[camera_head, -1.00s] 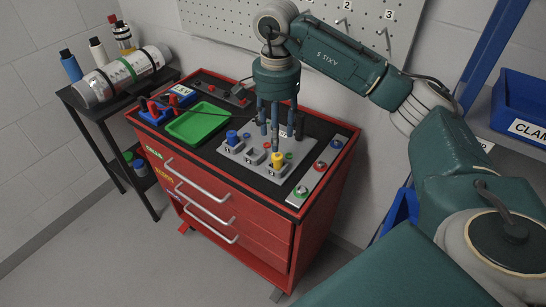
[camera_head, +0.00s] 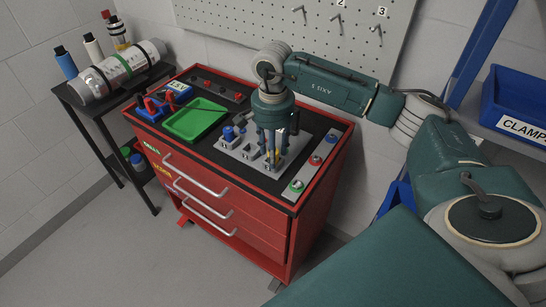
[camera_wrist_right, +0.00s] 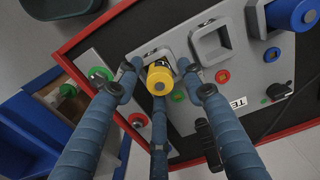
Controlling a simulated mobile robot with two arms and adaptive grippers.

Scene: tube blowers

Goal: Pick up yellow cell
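The yellow cell (camera_wrist_right: 159,80) stands in a square grey socket on the grey test panel (camera_wrist_right: 180,118). In the head view the yellow cell (camera_head: 275,155) is partly hidden behind the fingers of my right gripper (camera_head: 271,158). In the right wrist view my right gripper (camera_wrist_right: 161,82) has its three blue fingers spread around the cell, with gaps at left and right. It is open and is not clamped on the cell. My left gripper is not in view.
A blue cell (camera_wrist_right: 291,14) stands in another socket, with an empty socket (camera_wrist_right: 211,42) between. The panel sits on a red drawer cart (camera_head: 228,215). A green tray (camera_head: 194,119) and a blue tester (camera_head: 177,93) are to the left. A pegboard (camera_head: 300,40) is behind.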

